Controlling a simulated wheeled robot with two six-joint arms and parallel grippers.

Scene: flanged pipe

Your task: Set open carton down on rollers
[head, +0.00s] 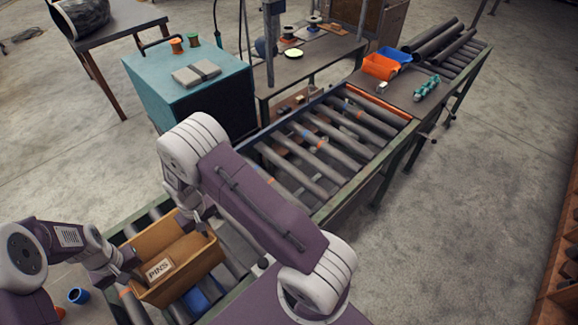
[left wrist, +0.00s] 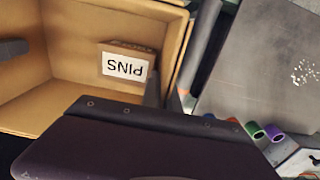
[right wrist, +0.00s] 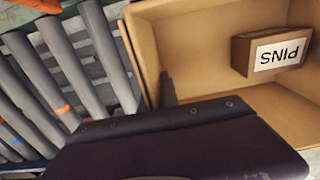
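The open carton (head: 206,262) is a tan, open-topped box at the lower left of the head view, over the near rollers (head: 238,250). I cannot tell whether its base touches them. Inside lies a small brown box with a white PINS label (head: 159,269), also seen in the left wrist view (left wrist: 125,65) and right wrist view (right wrist: 280,53). My left gripper (head: 133,263) is at the carton's left wall, and my right gripper (head: 200,226) is at the opposite wall. Each appears shut on its wall, with one finger showing inside; the outer fingers are mostly hidden.
A blue object (head: 197,300) lies beside the carton, and a blue cup (head: 78,296) stands left. The roller conveyor (head: 310,150) runs up right, with orange and blue bins (head: 381,66) farther along. A teal cabinet (head: 190,95) stands behind.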

